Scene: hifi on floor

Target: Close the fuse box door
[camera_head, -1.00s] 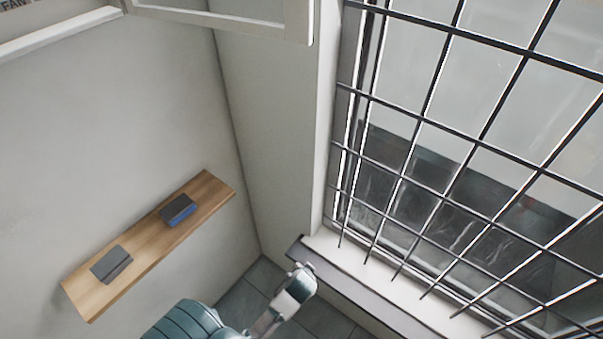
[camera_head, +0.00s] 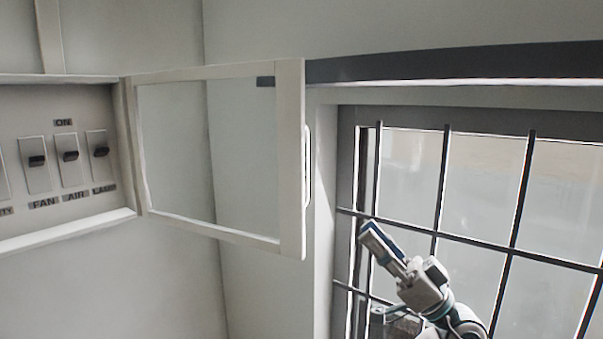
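The fuse box (camera_head: 60,233) is on the wall at the left, with several switches labelled ON, FAN, AIR and others. Its door (camera_head: 291,160) stands open, hinged at the box's right edge and swung out to the right. The door is a white frame around a clear pane, with a handle (camera_head: 307,165) on its right, free edge.
The wall between the door and window is bare. Clear space shows below the door.

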